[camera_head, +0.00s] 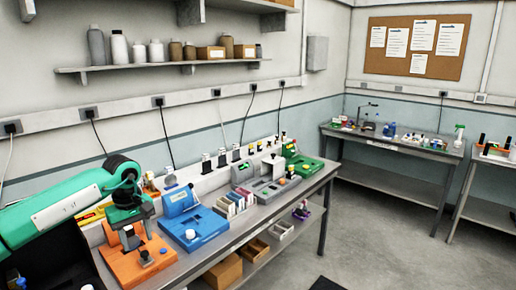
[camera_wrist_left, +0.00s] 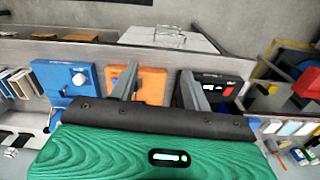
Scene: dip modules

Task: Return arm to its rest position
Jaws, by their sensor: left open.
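My left arm is green and comes in from the left in the head view. Its gripper (camera_head: 132,238) points down over the orange module (camera_head: 122,262). The wrist view shows its two grey fingers (camera_wrist_left: 160,88) spread apart with nothing held between them. In that view the orange module (camera_wrist_left: 150,83) lies beyond and between the fingers, and a black module (camera_wrist_left: 225,88) lies beyond the right finger. Whether the fingertips touch anything is hard to tell. My right gripper is not in view.
A blue module (camera_head: 203,226), a grey module (camera_head: 270,190) and a green module (camera_head: 304,165) stand along the workbench (camera_head: 255,213). Small card boxes (camera_head: 237,203) stand between the blue and grey ones. A wall shelf (camera_head: 160,66) holds bottles. Open floor (camera_head: 390,235) lies to the right.

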